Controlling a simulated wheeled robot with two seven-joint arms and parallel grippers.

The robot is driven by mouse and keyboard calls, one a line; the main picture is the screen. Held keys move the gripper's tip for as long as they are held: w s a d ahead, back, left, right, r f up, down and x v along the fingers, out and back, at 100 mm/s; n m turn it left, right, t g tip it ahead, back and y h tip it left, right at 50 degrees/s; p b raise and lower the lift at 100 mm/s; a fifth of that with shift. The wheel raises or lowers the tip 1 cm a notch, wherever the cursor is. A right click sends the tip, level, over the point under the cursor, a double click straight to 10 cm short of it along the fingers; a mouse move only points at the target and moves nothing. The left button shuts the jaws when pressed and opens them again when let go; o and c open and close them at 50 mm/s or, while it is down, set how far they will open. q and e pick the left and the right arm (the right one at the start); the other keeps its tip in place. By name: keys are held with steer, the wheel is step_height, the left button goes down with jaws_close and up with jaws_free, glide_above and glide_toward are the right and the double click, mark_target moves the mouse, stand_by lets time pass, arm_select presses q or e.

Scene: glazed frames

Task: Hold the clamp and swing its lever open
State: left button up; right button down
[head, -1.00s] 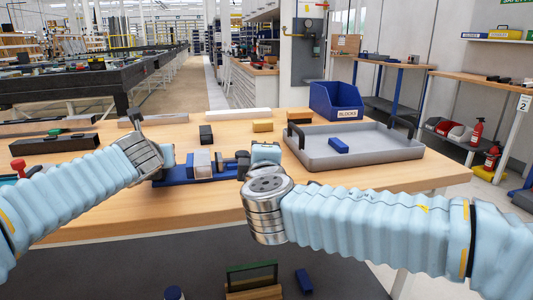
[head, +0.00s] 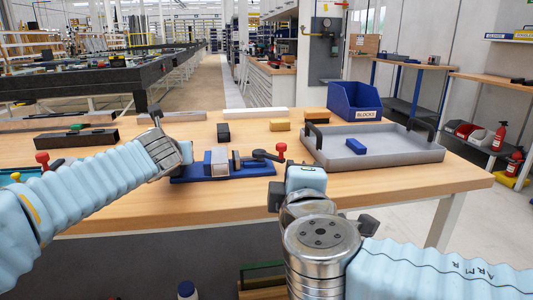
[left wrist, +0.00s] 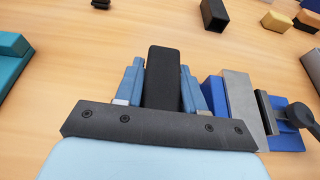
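The clamp (head: 196,178) has a dark blue base lying along the table's front part, with blue and grey blocks on it. Its black lever (head: 264,154) lies low toward the right and ends in a red knob (head: 281,147). The lever also shows at the right edge of the left wrist view (left wrist: 297,115). My left gripper (head: 190,163) is at the clamp's left end. In the left wrist view its blue fingers sit closely on both sides of a black upright block (left wrist: 163,78) of the clamp. My right gripper (head: 307,178) is right of and nearer than the lever, apart from it; its fingertips are hidden.
A grey tray (head: 315,160) with a blue block (head: 356,146) stands at the right, before a blue bin (head: 343,98). Black (head: 223,132) and yellow (head: 280,125) blocks lie behind the clamp. A black bar (head: 76,138) and another red knob (head: 42,157) are at left.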

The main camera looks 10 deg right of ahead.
arm_select(q)
steer(key=o, duration=0.5)
